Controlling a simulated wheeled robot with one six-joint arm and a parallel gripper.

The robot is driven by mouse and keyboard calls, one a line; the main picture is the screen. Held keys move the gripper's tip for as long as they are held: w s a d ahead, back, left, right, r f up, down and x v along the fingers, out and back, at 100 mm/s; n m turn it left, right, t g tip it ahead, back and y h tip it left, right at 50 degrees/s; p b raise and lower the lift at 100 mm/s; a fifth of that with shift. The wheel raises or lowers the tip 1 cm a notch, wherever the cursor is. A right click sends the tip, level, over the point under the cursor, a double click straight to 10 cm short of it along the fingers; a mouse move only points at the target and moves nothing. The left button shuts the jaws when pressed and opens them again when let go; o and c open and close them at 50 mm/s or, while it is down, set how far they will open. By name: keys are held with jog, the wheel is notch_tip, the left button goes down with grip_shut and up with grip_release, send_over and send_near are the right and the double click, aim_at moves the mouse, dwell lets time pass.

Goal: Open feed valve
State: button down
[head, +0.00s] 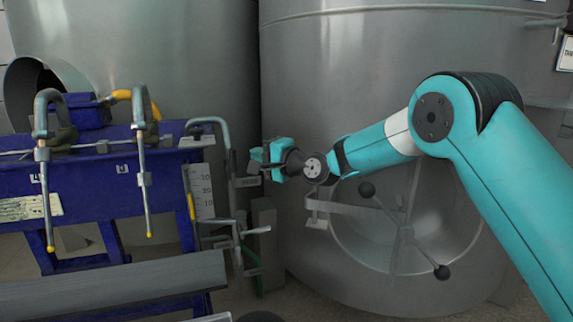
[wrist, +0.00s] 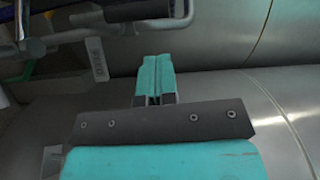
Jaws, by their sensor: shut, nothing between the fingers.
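My gripper (head: 264,160) is shut and empty, held out in front of the steel tanks, at the right end of the blue machine. In the wrist view its closed fingertips (wrist: 155,72) point towards the grey tank wall. Grey bent pipework (head: 226,135) with cranked handles (head: 240,230) stands just left of and below the gripper. A small dark plate (head: 248,182) is below the gripper; its lettering is too small to read surely. Grey bars (wrist: 120,22) show at the wrist view's top left. I cannot tell surely which part is the feed valve.
The blue machine (head: 90,185) carries two clamps with yellow-tipped rods and a scale plate (head: 203,190). A steel tank (head: 370,80) with a round hatch (head: 440,215) and black-knobbed handle stands behind my arm. A grey beam (head: 110,280) crosses the lower left.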

jog(key=v, duration=1)
jog(key=shift+f+b, duration=0.2)
jog(key=shift+b, duration=0.25)
jog(key=s+a+n+g+h, duration=0.1)
jog(key=s+n+g+h, duration=0.2)
jog(key=s+n+g, duration=0.95)
jog(key=s+d+f+n+h, duration=0.1)
jog(key=s+d+f+h, duration=0.2)
jog(key=s, duration=1)
jog(key=s+d+f+n+h, duration=0.15)
jog(key=s+d, duration=0.35)
jog(key=s, duration=0.8)
notch_tip(320, 180, up, 17)
jog(key=d+p, duration=0.1)
jog(key=p, duration=1.6)
jog(key=shift+s+r+h, duration=0.25)
jog(key=shift+h, duration=0.2)
